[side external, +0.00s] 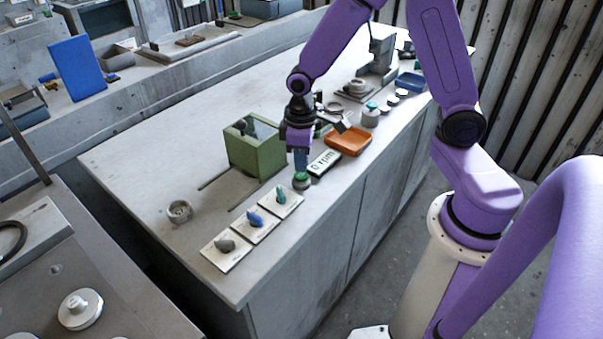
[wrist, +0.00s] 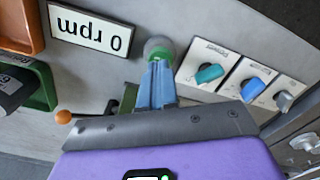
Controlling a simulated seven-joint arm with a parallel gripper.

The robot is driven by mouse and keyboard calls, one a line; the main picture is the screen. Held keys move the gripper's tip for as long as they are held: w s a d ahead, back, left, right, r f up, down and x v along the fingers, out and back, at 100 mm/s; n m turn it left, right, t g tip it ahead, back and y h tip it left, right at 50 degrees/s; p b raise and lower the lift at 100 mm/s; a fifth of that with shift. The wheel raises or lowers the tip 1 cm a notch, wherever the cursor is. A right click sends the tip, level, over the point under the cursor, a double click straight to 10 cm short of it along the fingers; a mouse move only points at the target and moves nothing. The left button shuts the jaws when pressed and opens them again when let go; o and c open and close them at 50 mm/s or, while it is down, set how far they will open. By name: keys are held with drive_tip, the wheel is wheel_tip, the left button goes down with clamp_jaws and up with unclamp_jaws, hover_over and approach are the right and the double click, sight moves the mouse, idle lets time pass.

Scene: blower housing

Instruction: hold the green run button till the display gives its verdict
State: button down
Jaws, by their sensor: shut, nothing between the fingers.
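The green run button (side external: 301,177) stands on a round grey base near the front edge of the bench; it also shows in the wrist view (wrist: 160,54). My gripper (side external: 301,170) is shut and empty, pointing down at the button. Its blue fingertips (wrist: 158,64) overlap the green cap in the wrist view; whether they touch or press it I cannot tell. The display (side external: 324,163) lies beside the button and reads "0 rpm"; it appears upside down in the wrist view (wrist: 90,28).
Three knob plates, with a teal knob (wrist: 209,73), a blue knob (wrist: 252,89) and a grey knob (wrist: 284,100), sit beside the button. A green box (side external: 251,152) stands behind. An orange tray (side external: 348,141) lies beyond the display. An orange ball (wrist: 63,117) shows near my gripper.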

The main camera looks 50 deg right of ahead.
sight(302, 175)
drive_tip(key=shift+f, duration=1.05)
drive_tip(key=shift+r, duration=0.15)
idle(2.9)
drive_tip(key=shift+r, duration=0.45)
idle(0.4)
drive_tip(key=shift+r, duration=2.9)
